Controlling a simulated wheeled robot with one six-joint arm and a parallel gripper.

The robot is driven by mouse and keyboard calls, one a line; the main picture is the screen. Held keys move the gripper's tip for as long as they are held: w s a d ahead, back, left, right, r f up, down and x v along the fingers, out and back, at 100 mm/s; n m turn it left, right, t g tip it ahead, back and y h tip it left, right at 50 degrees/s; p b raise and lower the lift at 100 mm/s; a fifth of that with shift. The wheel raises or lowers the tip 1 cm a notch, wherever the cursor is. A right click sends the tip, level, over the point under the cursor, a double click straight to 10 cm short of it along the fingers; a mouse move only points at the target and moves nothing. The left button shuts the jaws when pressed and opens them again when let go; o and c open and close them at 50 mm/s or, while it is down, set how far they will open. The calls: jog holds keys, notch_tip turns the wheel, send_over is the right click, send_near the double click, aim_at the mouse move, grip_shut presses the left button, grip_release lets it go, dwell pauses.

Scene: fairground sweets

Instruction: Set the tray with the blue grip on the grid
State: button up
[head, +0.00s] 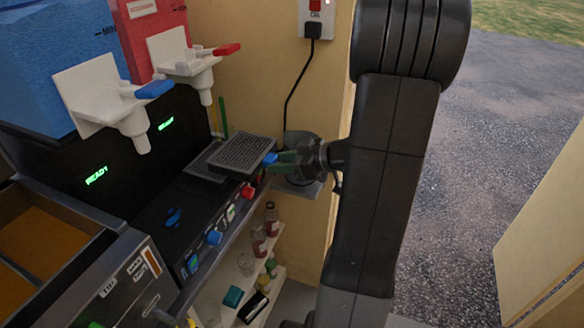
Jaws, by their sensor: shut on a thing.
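The tray (238,154) is a flat dark grey plate with a fine pattern of holes. Its blue grip (270,159) is on its right side. My gripper (282,160) is shut on this grip. The tray looks raised over the right end of the black machine's worktop. A flat dark rectangular piece, probably the grid (202,165), lies just left of the tray and is partly hidden by it. I cannot tell whether the two touch.
Two white dispensing spouts, with a blue lever (155,89) and a red lever (228,49), hang above the worktop. A blue splash (173,217) marks it. Bottles (259,241) stand on a shelf below. A cable (299,85) runs down the wall behind my gripper.

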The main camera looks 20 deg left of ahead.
aim_at(265, 158)
jog(key=b+x, duration=0.1)
jog(key=x, duration=0.1)
jog(key=r+b+x, duration=0.1)
jog(key=x, duration=0.1)
jog(key=b+x, duration=0.1)
jog(key=x, duration=0.1)
jog(key=shift+a+r, duration=0.15)
jog(key=shift+a, duration=0.4)
jog(key=shift+x, duration=1.25)
jog(key=shift+d+f, duration=0.1)
jog(key=shift+f, duration=0.15)
jog(key=o, duration=1.2)
jog(key=shift+c, duration=0.2)
